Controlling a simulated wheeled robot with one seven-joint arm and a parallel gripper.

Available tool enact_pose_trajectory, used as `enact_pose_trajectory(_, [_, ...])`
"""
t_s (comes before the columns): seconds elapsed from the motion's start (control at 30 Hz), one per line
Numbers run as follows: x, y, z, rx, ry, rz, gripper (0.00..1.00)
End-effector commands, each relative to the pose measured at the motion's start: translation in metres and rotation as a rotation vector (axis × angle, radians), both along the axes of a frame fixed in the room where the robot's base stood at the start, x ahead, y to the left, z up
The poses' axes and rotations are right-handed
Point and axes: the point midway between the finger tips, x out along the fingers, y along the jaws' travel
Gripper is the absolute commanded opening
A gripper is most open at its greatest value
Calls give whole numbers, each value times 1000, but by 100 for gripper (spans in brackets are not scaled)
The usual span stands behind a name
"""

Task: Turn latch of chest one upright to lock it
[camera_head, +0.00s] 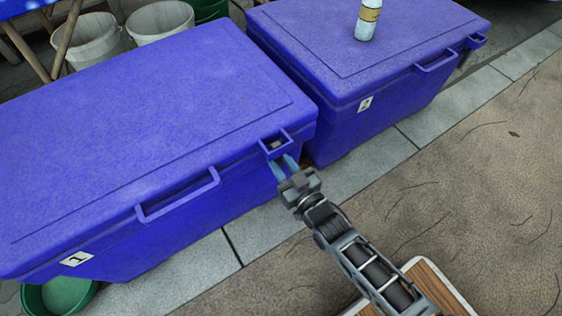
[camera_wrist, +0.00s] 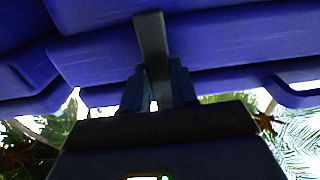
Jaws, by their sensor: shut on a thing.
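Chest one (camera_head: 140,120) is the large blue chest on the left in the head view, with its lid closed and a white number label (camera_head: 76,259) low at its front left. My gripper (camera_head: 284,165) is at the chest's front right corner, just below a blue bracket on the lid edge. In the wrist view my gripper (camera_wrist: 158,88) is shut on the grey latch (camera_wrist: 151,42), a flat bar between the blue fingertips. The bar runs nearly up and down in that picture, slightly tilted. In the head view the fingers hide most of the latch.
A second blue chest (camera_head: 400,100) stands close on the right, with a bottle (camera_head: 368,18) on its lid. A blue handle (camera_head: 178,195) sticks out left of my gripper. White buckets (camera_head: 160,20) stand behind, and a green bowl (camera_head: 60,294) is at lower left. The ground in front is clear.

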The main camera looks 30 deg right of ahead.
Motion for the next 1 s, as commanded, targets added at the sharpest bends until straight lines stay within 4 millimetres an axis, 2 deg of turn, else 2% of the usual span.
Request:
enact_pose_trajectory(0.27, [-1, 0, -1, -4, 3, 0, 0])
enact_pose_trajectory(0.3, [-1, 0, -1, -4, 3, 0, 30])
enact_pose_trajectory(0.53, [0, 0, -1, -2, 1, 0, 52])
enact_pose_trajectory(0.83, [-3, 0, 0, -1, 1, 0, 53])
enact_pose_trajectory(1.0, [-23, 0, 1, -1, 4, 0, 53])
